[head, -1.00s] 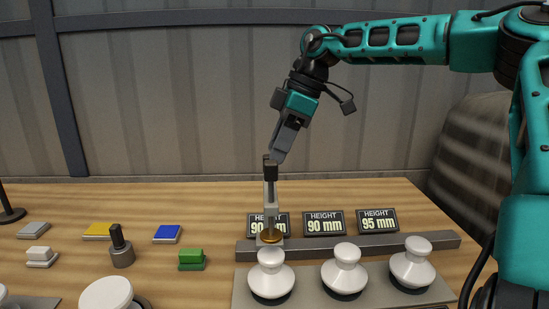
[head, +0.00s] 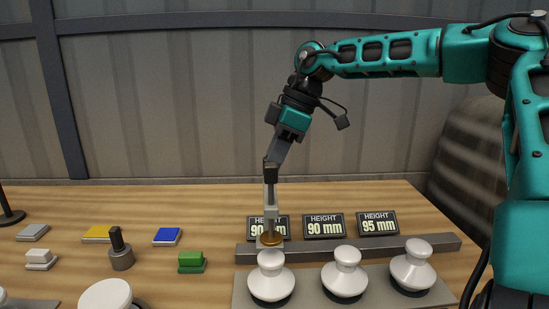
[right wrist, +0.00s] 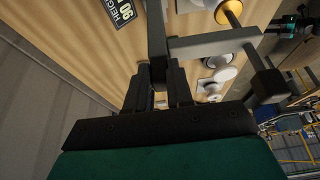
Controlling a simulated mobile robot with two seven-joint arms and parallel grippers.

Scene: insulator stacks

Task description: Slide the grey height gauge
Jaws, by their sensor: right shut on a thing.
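The grey height gauge (head: 270,207) stands upright at the left part of a dark grey rail (head: 400,243), with a brass disc (head: 271,240) low on it. The disc is just above or touching the top of the leftmost white insulator stack (head: 270,283); I cannot tell which. My right gripper (head: 271,166) reaches down from above and is shut on the upper end of the gauge. The right wrist view shows the gauge's grey bar (right wrist: 208,45) beside my fingers (right wrist: 158,76). The gauge partly hides the left height sign. My left gripper is not in view.
Two more white stacks (head: 345,276) (head: 412,268) stand to the right on a grey plate (head: 375,297). Signs behind the rail read 90 mm (head: 324,225) and 95 mm (head: 377,222).

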